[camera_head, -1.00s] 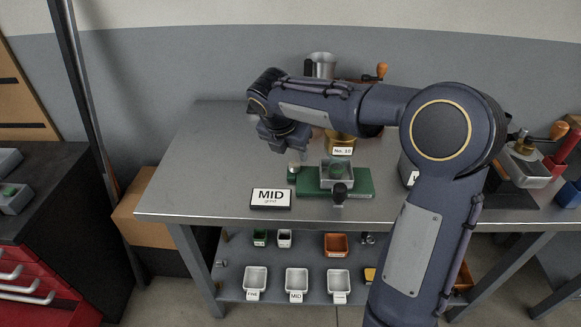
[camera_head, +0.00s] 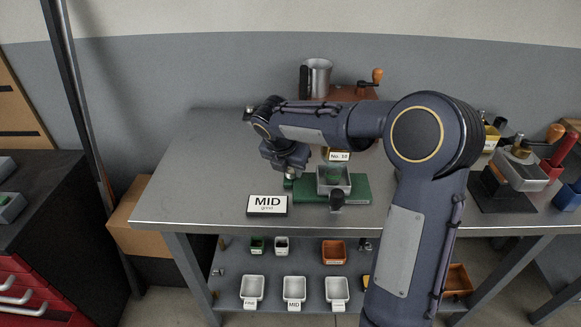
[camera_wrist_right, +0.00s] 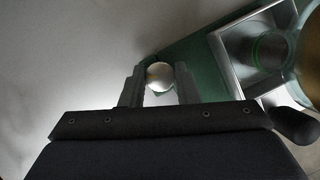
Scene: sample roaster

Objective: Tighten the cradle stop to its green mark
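The cradle is a green base (camera_head: 361,190) on the bench with a grey square tray (camera_head: 334,181) on it. A small silver round knob (camera_head: 291,172) stands at the base's left end, and I take it to be the stop. My right gripper (camera_head: 287,166) points down over this knob. In the right wrist view the silver knob (camera_wrist_right: 160,76) sits between the two fingertips of my right gripper (camera_wrist_right: 160,84), with little or no gap. I cannot tell whether they press on it. I cannot make out a green mark on the stop. My left gripper is out of view.
A dark-handled part (camera_head: 337,199) is at the cradle's front. A No. 10 label (camera_head: 339,156) and a metal cup (camera_head: 317,77) are behind. The bench's left side is clear.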

